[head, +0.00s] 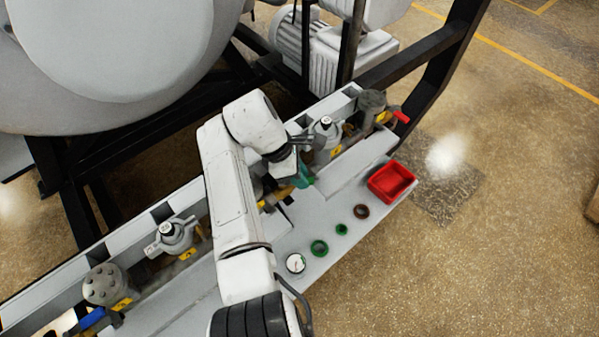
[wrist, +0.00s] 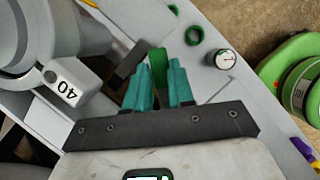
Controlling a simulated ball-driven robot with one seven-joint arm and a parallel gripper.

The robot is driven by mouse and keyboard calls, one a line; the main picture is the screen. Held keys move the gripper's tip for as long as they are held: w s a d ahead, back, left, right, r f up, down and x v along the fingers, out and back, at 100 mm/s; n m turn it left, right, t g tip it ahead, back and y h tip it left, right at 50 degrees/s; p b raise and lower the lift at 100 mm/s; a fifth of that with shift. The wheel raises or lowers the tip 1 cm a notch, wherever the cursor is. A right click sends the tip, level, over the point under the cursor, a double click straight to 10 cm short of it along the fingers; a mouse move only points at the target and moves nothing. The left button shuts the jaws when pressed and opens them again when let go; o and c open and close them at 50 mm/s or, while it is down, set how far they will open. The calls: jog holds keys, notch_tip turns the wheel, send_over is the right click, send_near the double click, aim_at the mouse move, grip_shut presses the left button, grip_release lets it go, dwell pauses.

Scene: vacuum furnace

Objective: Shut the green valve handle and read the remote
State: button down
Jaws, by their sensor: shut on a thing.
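My gripper (head: 302,177) is at the pipe-and-valve row along the grey bench, with its teal fingers pointing down. In the wrist view my gripper (wrist: 160,80) has its fingers around the green valve handle (wrist: 157,60), whose upper part shows between and beyond the fingertips. In the head view the handle is mostly hidden by my gripper. A small round white-faced dial (head: 295,263) lies on the bench front; the dial also shows in the wrist view (wrist: 226,58), its reading too small to tell. I cannot make out a separate remote.
A green ring (head: 319,247), a small green piece (head: 341,229), a brown ring (head: 361,211) and a red tray (head: 391,185) sit along the bench front. Blue (head: 92,318) and red (head: 402,117) valve handles flank the row.

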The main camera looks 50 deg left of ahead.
jog(key=c, duration=1)
grip_release()
jog(key=shift+o, duration=0.2)
jog(key=b+v, duration=0.1)
jog(key=v, duration=0.9)
jog(key=shift+s+r, duration=0.15)
jog(key=shift+r, duration=0.2)
jog(key=shift+a, duration=0.1)
